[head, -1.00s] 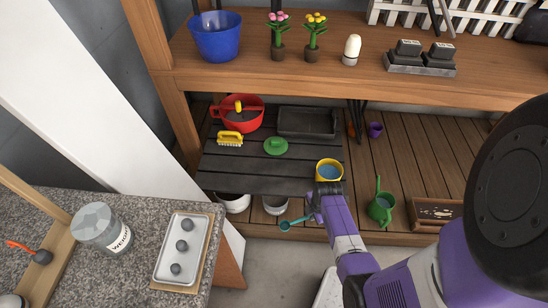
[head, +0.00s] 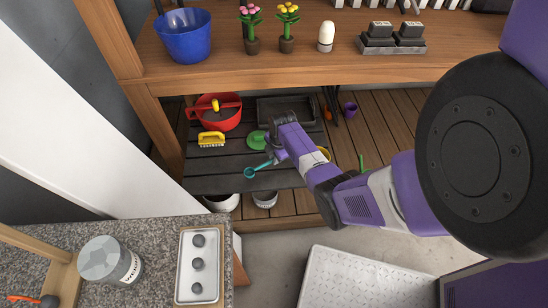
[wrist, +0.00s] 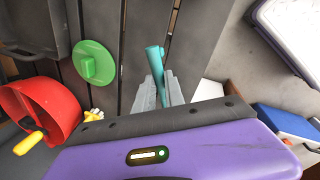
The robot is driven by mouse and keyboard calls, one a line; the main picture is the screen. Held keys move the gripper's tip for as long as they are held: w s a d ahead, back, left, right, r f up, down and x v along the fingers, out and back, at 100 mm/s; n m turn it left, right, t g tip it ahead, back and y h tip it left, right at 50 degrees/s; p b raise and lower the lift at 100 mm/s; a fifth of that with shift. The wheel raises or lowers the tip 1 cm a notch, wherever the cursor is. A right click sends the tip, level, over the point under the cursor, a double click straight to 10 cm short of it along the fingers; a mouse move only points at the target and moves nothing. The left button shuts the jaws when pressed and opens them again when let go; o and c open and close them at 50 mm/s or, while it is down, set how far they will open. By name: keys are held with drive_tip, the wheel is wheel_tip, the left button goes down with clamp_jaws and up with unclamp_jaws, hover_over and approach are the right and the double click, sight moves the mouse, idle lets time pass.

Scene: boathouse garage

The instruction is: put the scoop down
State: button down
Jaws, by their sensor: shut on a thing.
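A teal scoop (head: 250,172) hangs over the dark slatted lower shelf (head: 212,182) in the head view, its bowl pointing left. My gripper (head: 277,157) is shut on the scoop's handle. In the wrist view the teal scoop (wrist: 155,58) stands between the two grey fingertips (wrist: 160,92), with dark slats behind it. I cannot tell whether the scoop touches the slats. My arm hides part of the shelf's right side.
On the shelf are a green lid (head: 255,141), a yellow brush (head: 211,139), a red pot (head: 208,113) and a black tray (head: 268,118). A yellow pot (head: 325,153) is partly behind my arm. The shelf's front left slats are clear.

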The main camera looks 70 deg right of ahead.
drive_tip(key=shift+r, duration=0.15)
drive_tip(key=shift+s+f+b, duration=0.1)
drive_tip(key=shift+f+b, duration=1.85)
drive_tip(key=shift+f, duration=0.65)
drive_tip(key=shift+f, duration=0.1)
drive_tip(key=shift+f+b, duration=0.6)
drive_tip(key=shift+f, duration=0.05)
drive_tip(key=shift+f, duration=0.25)
drive_tip(key=c, duration=1.3)
unclamp_jaws()
